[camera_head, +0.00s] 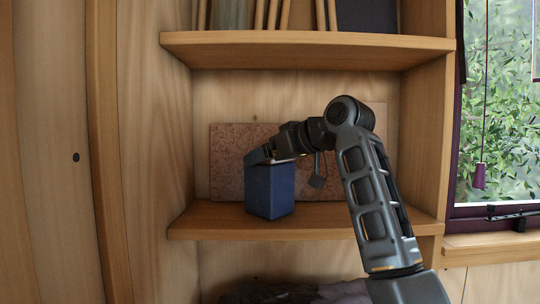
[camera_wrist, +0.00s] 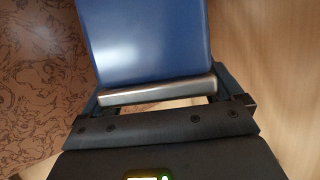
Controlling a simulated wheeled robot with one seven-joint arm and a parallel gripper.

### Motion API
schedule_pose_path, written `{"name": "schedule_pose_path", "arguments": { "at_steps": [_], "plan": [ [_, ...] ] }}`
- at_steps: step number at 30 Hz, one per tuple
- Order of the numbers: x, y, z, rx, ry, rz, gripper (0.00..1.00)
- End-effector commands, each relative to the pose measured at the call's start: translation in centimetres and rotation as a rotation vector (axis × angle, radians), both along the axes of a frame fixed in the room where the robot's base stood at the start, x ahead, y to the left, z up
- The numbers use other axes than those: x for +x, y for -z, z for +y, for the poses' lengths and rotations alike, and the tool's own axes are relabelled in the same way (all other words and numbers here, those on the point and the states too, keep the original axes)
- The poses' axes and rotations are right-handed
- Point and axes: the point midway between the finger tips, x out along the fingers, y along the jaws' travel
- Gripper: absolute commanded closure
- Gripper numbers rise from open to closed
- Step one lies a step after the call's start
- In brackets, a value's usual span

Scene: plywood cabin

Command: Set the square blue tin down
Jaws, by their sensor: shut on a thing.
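The square blue tin (camera_head: 270,192) is upright at the middle shelf (camera_head: 330,222), left of its centre. Its base looks to be at the shelf board, but I cannot tell whether it touches. My gripper (camera_head: 271,157) is shut on the tin near its top, reaching in from the right. In the wrist view the blue tin (camera_wrist: 150,40) fills the top middle, between the fingers of my gripper (camera_wrist: 165,95). The tin's far side is hidden.
A brown patterned panel (camera_head: 228,150) leans at the back of the shelf. Books (camera_head: 270,14) stand on the shelf above. Dark cloth-like items (camera_head: 300,293) lie below. A window (camera_head: 500,100) is at right.

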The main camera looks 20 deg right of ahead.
Motion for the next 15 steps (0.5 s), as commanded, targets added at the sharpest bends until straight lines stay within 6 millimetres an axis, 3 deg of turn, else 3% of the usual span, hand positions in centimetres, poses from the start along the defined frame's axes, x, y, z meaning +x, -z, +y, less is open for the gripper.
{"name": "schedule_pose_path", "arguments": {
  "at_steps": [10, 11, 15],
  "plan": [
    [0.0, 0.27, -0.01, 0.001, 0.001, -0.003, 0.7],
    [0.01, 0.34, -0.01, 0.0, 0.0, -0.001, 0.05],
    [0.01, 0.3, -0.01, 0.0, 0.0, -0.001, 0.0]
  ]
}}
